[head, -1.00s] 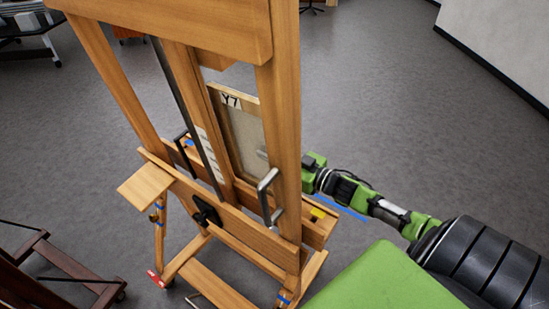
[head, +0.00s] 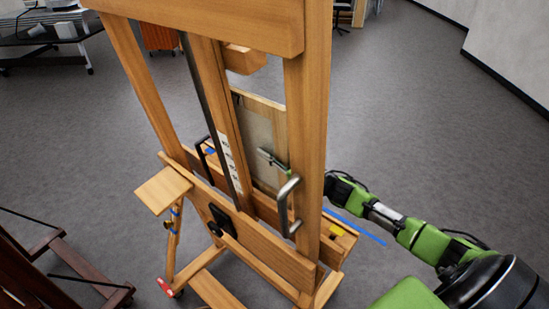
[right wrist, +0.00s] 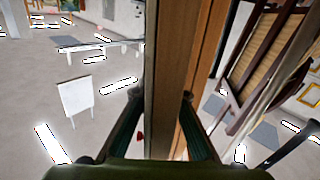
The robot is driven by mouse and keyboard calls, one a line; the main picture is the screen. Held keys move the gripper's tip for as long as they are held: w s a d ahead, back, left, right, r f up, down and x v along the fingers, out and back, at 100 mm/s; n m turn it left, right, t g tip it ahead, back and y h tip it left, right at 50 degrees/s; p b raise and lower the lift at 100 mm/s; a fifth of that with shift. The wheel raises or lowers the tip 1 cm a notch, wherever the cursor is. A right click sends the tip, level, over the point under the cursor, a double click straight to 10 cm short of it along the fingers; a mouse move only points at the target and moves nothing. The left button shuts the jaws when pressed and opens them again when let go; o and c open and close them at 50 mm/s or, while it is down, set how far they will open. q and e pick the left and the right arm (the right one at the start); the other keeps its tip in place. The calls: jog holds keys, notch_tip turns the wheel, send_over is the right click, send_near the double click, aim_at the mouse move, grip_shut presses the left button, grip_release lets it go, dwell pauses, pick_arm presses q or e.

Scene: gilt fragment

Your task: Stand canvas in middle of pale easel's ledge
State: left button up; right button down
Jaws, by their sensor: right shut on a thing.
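The canvas (head: 262,125) shows its grey back and pale wooden frame in the head view, upright behind the pale easel (head: 307,110) and partly hidden by its posts. The easel's ledge (head: 345,243) has blue tape at its left and yellow tape at its right. The canvas's lower edge is hidden, so I cannot tell whether it touches the ledge. My right gripper (head: 272,160) is shut on the canvas's right side, partly hidden by a post. In the right wrist view its fingers (right wrist: 162,97) clasp a brown wooden edge. My left gripper is out of view.
A metal handle (head: 288,205) and a black knob (head: 222,222) stick out from the easel. A dark wooden easel (head: 75,275) stands at the lower left. A table (head: 50,30) is at the back left. The floor to the right is open.

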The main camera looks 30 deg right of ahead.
jog(key=shift+b+x, duration=0.9)
jog(key=shift+x, duration=1.5)
jog(key=shift+s+a+f+b, duration=0.2)
jog(key=shift+a+f+b, duration=0.25)
jog(key=shift+f, duration=0.25)
jog(key=shift+s+a+f+b, duration=0.3)
jog(key=shift+a+f, duration=0.25)
jog(key=shift+f, duration=0.2)
jog(key=c, duration=1.9)
grip_release()
jog(key=shift+a+f, duration=0.2)
jog(key=shift+s, duration=0.1)
jog(key=v, duration=1.1)
jog(key=shift+s+d, duration=0.35)
